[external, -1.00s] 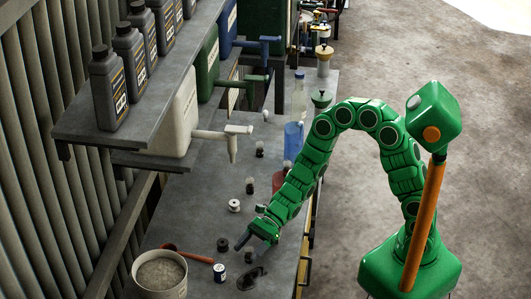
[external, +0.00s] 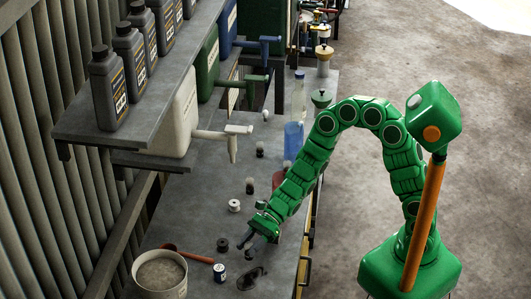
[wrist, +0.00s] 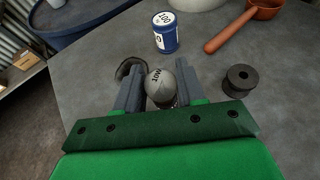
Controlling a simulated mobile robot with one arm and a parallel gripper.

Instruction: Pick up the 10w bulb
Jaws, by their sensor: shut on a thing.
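The 10w bulb (wrist: 160,84) is a grey rounded bulb with dark "10W" lettering, in the middle of the wrist view. It sits between the two grey fingers of my gripper (wrist: 160,92), which is shut on it. In the external view my gripper (external: 247,245) is low over the near part of the grey bench, fingers pointing down and left. The bulb cannot be made out there. I cannot tell whether it is clear of the bench.
A black spool (wrist: 240,80), a blue-and-white can (wrist: 165,32) and a red-brown ladle (wrist: 245,22) lie close by. A dark curved piece (wrist: 128,68) is beside the left finger. A white bucket (external: 160,285) stands at the bench's near end. Jugs stand on a shelf (external: 140,125) at left.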

